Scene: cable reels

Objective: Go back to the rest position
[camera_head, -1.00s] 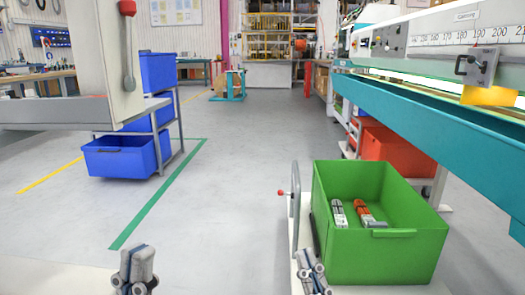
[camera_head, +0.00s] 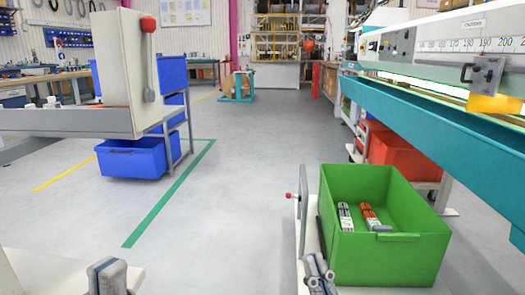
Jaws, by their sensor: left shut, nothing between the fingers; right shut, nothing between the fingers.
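My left gripper (camera_head: 108,279) is at the bottom edge, left of centre, over a pale surface. My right gripper (camera_head: 318,273) is at the bottom edge, just left of the green crate (camera_head: 395,262). Both grippers are shut and empty, and their lower parts are cut off by the frame edge. Inside the green crate lie a white-and-grey item (camera_head: 345,217) and an orange-red item (camera_head: 370,217). The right gripper is outside the crate.
A machine with a ruler scale (camera_head: 465,45) and a teal rail (camera_head: 420,112) runs along the right. Blue bins (camera_head: 137,160) stand on a rack at left, beside a grey-white machine (camera_head: 125,70) with a red-knobbed lever. The floor in the middle is clear.

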